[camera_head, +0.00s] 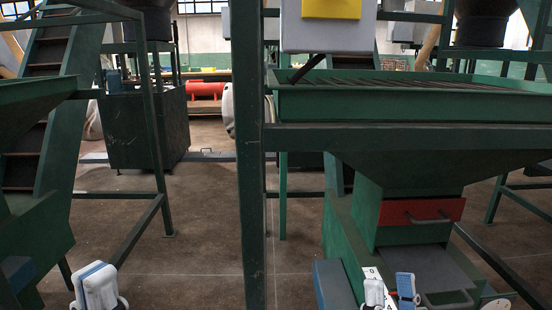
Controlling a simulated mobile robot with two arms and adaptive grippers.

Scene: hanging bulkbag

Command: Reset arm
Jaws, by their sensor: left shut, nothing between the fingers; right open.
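My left gripper (97,284) shows at the bottom left edge of the head view. Its white and blue fingers are together, with nothing seen between them. My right gripper (390,291) shows at the bottom, right of centre, in front of the green hopper frame (345,235). Its white and blue fingers stand apart, and no object is seen between them. The lower parts of both grippers are cut off by the picture's bottom edge. No hanging bulk bag can be made out.
A green post (250,170) rises between the grippers. A green hopper (400,165) with a red, handled panel (421,211) stands at the right. Green stairs and rails (155,120) stand at the left. Concrete floor (200,225) is open between them. A dark cabinet (145,128) stands farther back.

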